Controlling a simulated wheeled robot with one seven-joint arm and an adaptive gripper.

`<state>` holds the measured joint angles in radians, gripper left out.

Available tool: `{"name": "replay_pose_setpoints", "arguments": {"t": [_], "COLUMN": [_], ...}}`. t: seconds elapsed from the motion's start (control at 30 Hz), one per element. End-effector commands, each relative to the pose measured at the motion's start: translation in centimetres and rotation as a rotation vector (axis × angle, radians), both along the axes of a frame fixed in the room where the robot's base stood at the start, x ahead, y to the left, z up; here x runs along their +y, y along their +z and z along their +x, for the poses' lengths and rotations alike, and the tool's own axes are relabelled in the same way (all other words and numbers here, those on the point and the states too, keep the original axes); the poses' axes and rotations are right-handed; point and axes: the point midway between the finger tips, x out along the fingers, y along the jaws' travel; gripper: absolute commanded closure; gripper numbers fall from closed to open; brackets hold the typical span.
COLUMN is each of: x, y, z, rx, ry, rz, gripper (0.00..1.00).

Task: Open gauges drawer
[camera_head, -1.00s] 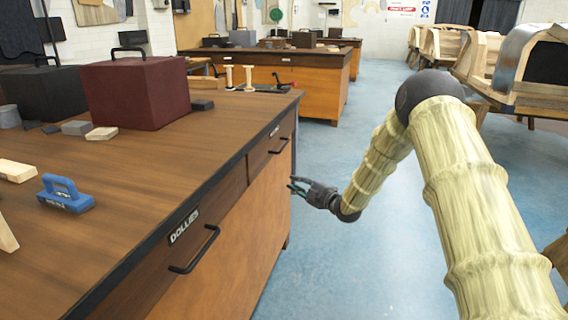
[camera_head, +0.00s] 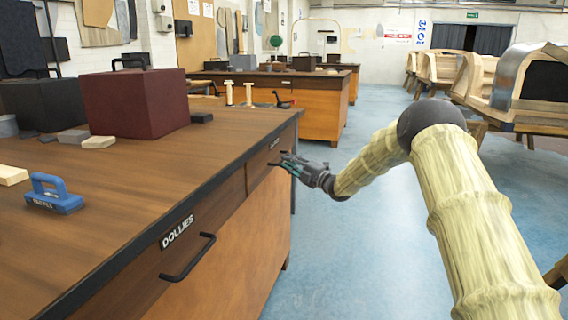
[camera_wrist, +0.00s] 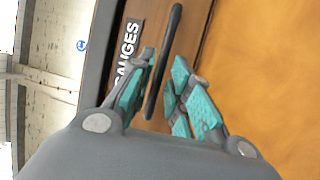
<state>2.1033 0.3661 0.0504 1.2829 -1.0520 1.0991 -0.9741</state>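The gauges drawer is the far drawer of the near workbench, with its label (camera_wrist: 128,45) reading GAUGES in the wrist view. Its black bar handle (camera_wrist: 163,62) runs between the two teal-padded fingers of my gripper (camera_wrist: 168,90). The fingers are apart, with a gap visible on the side of the right finger; they do not look closed on the bar. In the head view my gripper (camera_head: 283,163) is at the drawer front and hides most of its handle. The drawer front (camera_head: 262,163) looks flush with the bench.
The DOLLIES drawer (camera_head: 140,285) with its own black handle (camera_head: 190,258) is nearer on the same bench. A dark red box (camera_head: 135,103) and a blue tool (camera_head: 54,195) stand on top. The blue floor (camera_head: 350,250) to the right is clear.

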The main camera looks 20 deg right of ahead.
Motion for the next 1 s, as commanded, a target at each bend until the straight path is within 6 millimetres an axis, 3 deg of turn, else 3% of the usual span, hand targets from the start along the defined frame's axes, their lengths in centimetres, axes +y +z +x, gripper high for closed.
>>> {"name": "replay_pose_setpoints", "arguments": {"t": [0.23, 0.63, 0.73, 1.0], "x": [1.4, 1.7, 1.6, 1.6], "y": [0.3, 0.5, 0.5, 0.4], "z": [2.1, 2.5, 2.5, 2.5], "rx": [0.000, 0.001, 0.001, 0.002], "ry": [0.000, 0.000, 0.000, 0.000], "rz": [0.000, 0.002, 0.001, 0.001], "gripper": [0.81, 0.81, 0.99, 1.00]}}
